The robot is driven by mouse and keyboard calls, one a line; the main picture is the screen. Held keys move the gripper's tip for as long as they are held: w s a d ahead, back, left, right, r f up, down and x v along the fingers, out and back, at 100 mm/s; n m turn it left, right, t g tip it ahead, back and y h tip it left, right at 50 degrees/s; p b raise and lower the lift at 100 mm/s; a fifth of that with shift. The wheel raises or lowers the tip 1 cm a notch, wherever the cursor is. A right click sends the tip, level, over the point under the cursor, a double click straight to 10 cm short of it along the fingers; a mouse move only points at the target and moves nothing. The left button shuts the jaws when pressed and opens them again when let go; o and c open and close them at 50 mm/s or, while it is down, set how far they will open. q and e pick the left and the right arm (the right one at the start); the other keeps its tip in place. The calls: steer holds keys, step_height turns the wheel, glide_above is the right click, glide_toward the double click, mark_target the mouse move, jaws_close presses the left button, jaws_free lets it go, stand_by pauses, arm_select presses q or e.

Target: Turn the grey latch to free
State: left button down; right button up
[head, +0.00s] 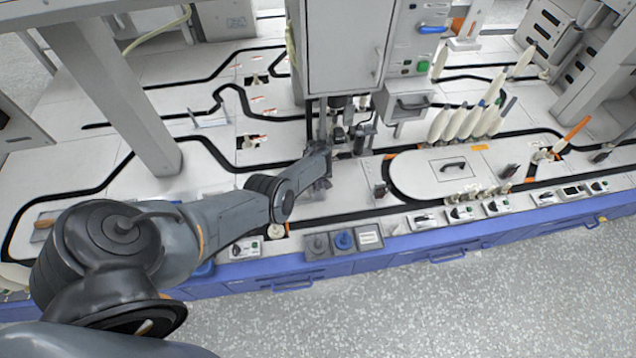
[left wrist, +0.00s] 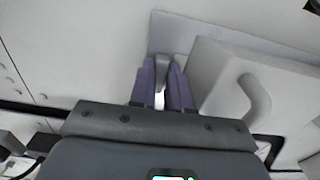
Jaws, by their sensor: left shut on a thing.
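The grey latch (left wrist: 161,66) shows in the left wrist view as a small grey piece between the two purple fingers. My left gripper (left wrist: 162,88) is shut on it, with a finger on either side. The latch sits by a pale grey plate, and its lower part is hidden by the fingers. I cannot tell its exact angle. In the head view my left gripper (head: 325,160) reaches in under the tall grey cabinet, and the latch cannot be made out there. My right gripper is in neither view.
A light grey box with a curved handle (left wrist: 255,97) stands close right of the fingers. In the head view the tall cabinet (head: 345,50) rises above the gripper.

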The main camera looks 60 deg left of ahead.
arm_select(q)
steer(key=c, duration=1.1)
jaws_free()
step_height(320, 180, up, 11)
steer(key=p, duration=0.9)
steer(key=shift+f, duration=0.1)
